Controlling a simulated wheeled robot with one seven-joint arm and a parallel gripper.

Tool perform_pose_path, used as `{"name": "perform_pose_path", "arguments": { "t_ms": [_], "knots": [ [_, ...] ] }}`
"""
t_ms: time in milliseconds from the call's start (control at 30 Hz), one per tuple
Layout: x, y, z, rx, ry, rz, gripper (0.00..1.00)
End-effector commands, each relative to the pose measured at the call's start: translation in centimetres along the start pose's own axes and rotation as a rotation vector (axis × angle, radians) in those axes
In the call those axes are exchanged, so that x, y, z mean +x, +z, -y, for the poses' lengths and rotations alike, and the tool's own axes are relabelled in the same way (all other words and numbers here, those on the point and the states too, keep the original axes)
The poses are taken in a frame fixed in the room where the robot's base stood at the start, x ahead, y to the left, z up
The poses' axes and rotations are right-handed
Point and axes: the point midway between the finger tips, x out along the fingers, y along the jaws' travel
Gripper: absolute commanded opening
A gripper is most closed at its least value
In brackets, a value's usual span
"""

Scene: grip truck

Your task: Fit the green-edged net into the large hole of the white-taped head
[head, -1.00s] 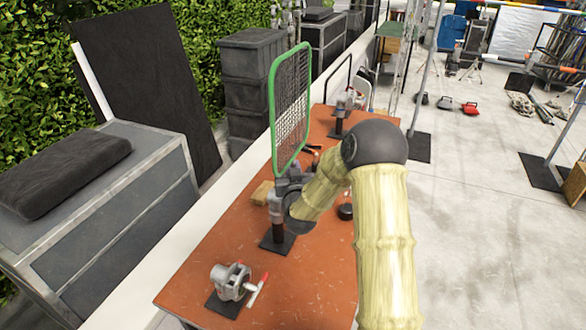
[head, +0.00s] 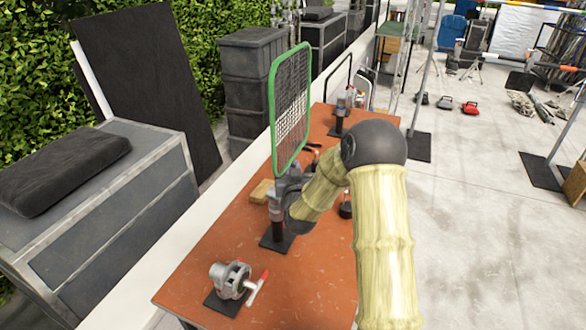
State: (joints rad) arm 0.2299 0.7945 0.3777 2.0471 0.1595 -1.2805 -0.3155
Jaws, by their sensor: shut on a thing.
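The green-edged net (head: 291,105) stands upright above the table, a tall rounded frame with dark mesh. My gripper (head: 287,178) is at its lower end, shut on the net's stem; the fingertips are small and partly hidden by my wrist. A grey head on a dark post and black base plate (head: 277,225) stands right below the gripper. Whether the stem touches this head or sits in a hole cannot be told. Another grey head (head: 232,279) with a red-tipped handle lies near the front. A third head (head: 341,108) stands at the back. White tape cannot be made out clearly on any of them.
The heads stand on a brown-red table (head: 300,268). A tan block (head: 261,191) and a small black round object (head: 346,209) lie near the middle head. A thin dark frame (head: 338,78) stands at the back. The table's front right is clear.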

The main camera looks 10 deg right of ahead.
Motion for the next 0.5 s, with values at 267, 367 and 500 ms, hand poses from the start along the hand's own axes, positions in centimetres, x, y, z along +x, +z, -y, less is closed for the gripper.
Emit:
{"name": "perform_pose_path", "arguments": {
  "t_ms": [267, 367, 500],
  "knots": [
    [0.01, 0.26, 0.01, 0.000, 0.000, -0.001, 0.00],
    [0.01, 0.35, 0.01, 0.000, 0.000, -0.001, 0.00],
    [0.01, 0.48, 0.01, 0.000, 0.000, -0.001, 0.00]
  ]
}}
